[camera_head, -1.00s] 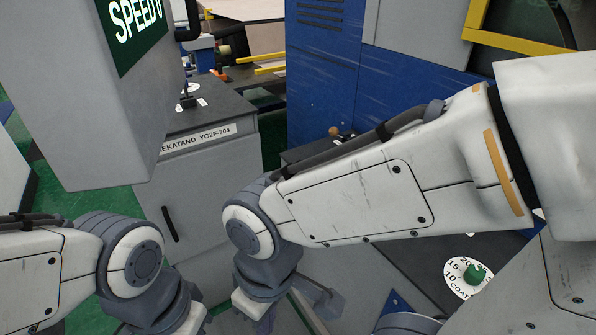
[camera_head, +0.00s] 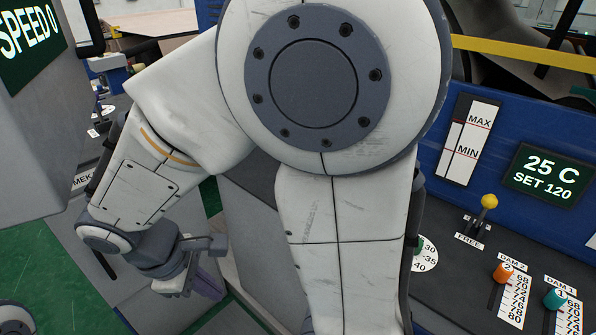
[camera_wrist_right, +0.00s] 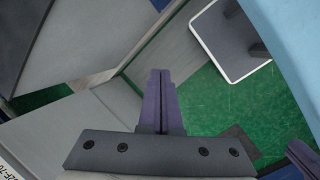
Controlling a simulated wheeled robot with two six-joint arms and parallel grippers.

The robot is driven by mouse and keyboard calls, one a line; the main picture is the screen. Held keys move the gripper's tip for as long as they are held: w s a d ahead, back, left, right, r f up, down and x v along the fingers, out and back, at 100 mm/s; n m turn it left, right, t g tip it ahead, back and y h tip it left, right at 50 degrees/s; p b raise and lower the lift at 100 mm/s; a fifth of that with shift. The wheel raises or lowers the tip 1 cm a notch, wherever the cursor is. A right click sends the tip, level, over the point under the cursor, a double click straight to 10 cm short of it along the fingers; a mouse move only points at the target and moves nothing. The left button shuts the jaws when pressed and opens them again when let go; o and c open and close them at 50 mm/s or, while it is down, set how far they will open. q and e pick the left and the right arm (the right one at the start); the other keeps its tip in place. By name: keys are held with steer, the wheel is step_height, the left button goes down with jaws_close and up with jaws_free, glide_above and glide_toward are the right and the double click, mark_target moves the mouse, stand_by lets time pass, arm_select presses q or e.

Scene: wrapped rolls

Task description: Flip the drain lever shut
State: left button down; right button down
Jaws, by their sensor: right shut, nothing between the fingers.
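No lever labelled as a drain is readable in these views. My right gripper (camera_head: 207,286) hangs low at the left of the head view, far from that lever, in front of a grey cabinet. In the right wrist view its purple fingers (camera_wrist_right: 160,78) are together with nothing between them, above green floor. My left gripper is out of view; only a bit of my left arm shows at the bottom left.
The dark panel also carries an orange knob (camera_head: 503,272) marked DAM 2, a teal knob (camera_head: 554,298) marked DAM 1 and a partly hidden dial (camera_head: 426,255). A temperature display (camera_head: 543,178) is behind. My right arm covers the middle.

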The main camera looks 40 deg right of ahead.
steer(key=w+d+f+n+h+b, duration=0.1)
steer(key=w+d+h, duration=0.4)
steer(key=d, duration=0.7)
steer(key=w+d+f+n+h+b, duration=0.1)
steer(key=w+d+f+n+h, duration=0.3)
steer(key=w+d, duration=0.5)
steer(key=w+d+f+n+h+b, duration=0.2)
steer(key=w+d+h, duration=0.3)
steer(key=d, duration=0.9)
steer(key=shift+w+d+f+n+h, duration=0.2)
steer(key=shift+w+f, duration=0.25)
steer(key=shift+w, duration=0.2)
steer(key=shift+w+d+f+n+h, duration=0.15)
steer(key=shift+w+f, duration=0.25)
steer(key=shift+w, duration=0.2)
steer(key=d+p, duration=0.2)
steer(key=d, duration=0.8)
steer(key=shift+s+r, duration=0.1)
steer(key=shift+a, duration=0.1)
